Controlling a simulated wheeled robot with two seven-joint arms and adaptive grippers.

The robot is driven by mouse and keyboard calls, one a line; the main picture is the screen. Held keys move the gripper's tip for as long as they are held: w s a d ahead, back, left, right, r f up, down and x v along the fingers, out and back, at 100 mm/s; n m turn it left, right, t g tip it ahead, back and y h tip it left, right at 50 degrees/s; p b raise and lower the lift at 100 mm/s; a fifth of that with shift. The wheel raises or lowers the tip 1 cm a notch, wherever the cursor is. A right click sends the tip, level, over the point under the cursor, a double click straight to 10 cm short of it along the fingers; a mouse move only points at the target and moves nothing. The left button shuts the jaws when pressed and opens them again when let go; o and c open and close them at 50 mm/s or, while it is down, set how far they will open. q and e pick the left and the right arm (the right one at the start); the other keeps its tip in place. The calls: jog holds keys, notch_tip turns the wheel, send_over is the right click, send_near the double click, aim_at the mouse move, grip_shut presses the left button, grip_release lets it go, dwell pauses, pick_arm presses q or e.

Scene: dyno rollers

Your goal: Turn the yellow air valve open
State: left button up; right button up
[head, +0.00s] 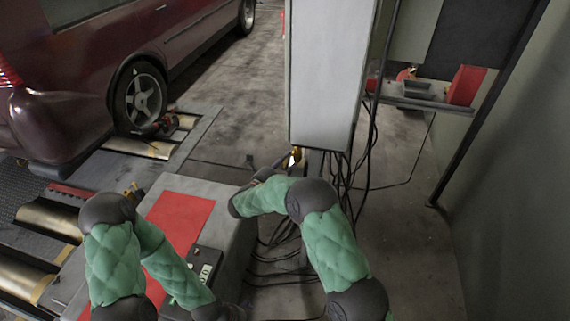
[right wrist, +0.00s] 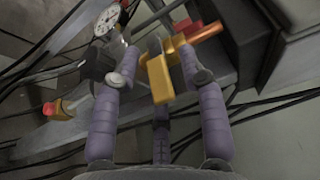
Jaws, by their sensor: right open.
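The yellow air valve (right wrist: 160,78) shows in the right wrist view as a blocky yellow handle with an orange bar (right wrist: 206,32) beside it. In the head view a small yellow part (head: 294,158) shows at the foot of the grey cabinet, mostly hidden by my right arm. My right gripper (right wrist: 157,48) is open, with one finger on each side of the yellow handle. Whether the right finger touches the handle I cannot tell. In the head view the right gripper (head: 274,168) is small and partly hidden.
A round gauge (right wrist: 107,19) and a red-and-yellow fitting (right wrist: 56,108) lie left of the valve. Black cables (head: 360,160) hang below the grey cabinet (head: 321,70). A grey box with a red mat (head: 180,215) stands left. A dark red car (head: 60,70) is beyond.

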jog(key=shift+c, duration=0.3)
grip_shut()
